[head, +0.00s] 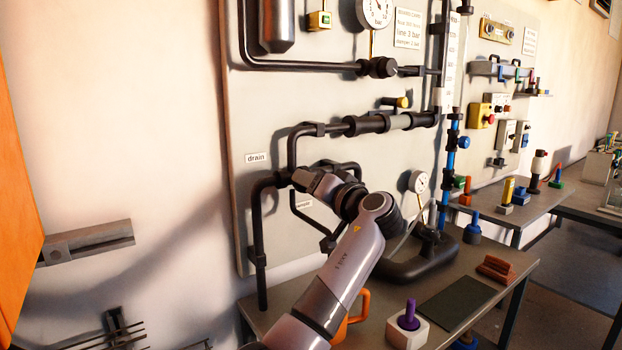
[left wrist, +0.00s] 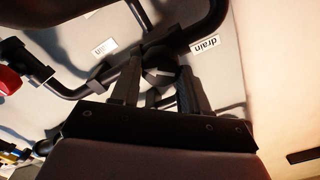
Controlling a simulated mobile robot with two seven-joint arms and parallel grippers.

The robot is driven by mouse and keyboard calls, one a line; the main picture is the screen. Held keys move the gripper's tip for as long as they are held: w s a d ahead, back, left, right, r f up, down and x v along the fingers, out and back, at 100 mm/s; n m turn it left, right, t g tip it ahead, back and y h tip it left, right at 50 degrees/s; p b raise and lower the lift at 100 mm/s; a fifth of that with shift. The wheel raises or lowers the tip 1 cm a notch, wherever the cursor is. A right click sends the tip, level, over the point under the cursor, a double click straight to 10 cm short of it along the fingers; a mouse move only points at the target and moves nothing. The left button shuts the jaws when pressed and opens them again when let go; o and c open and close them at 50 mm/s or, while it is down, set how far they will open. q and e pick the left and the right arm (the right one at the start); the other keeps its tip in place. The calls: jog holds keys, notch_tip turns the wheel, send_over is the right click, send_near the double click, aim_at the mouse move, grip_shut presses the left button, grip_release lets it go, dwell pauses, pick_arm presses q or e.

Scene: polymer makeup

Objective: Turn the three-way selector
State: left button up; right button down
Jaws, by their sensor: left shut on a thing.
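The three-way selector sits on the black pipework at the left of the panel. In the left wrist view its round dark knob (left wrist: 160,72) with a light pointer mark lies between my left gripper's fingers (left wrist: 158,88). The fingers are shut on the knob from both sides. In the head view my left gripper (head: 300,180) reaches the pipe junction beside the "drain" label (head: 256,158), and my wrist hides most of the selector. A second label (head: 304,204) is below the junction. My right gripper does not show.
Black pipes (head: 262,240) surround the junction. A pressure gauge (head: 418,182) stands to the right of my arm. The bench below holds a white block with a purple peg (head: 408,318), an orange handle (head: 358,310) and a dark mat (head: 462,302).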

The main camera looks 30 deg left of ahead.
pick_arm(q)
jog(key=m+p, duration=0.1)
jog(key=m, duration=0.1)
jog(key=shift+m, duration=0.4)
jog(key=shift+m+p, duration=0.3)
jog(key=shift+m, duration=0.6)
jog(key=m, duration=0.5)
jog(key=shift+w+f, duration=0.1)
jog(key=shift+f, duration=0.1)
jog(key=shift+m, duration=0.3)
jog(key=o, duration=1)
jog(key=shift+d, duration=0.1)
jog(key=b+v, duration=0.1)
jog(key=v, duration=0.4)
jog(key=shift+d+f, duration=0.1)
jog(key=shift+d, duration=0.3)
jog(key=shift+s+d+b, duration=0.3)
jog(key=shift+s+d, duration=0.15)
jog(key=shift+d, duration=0.15)
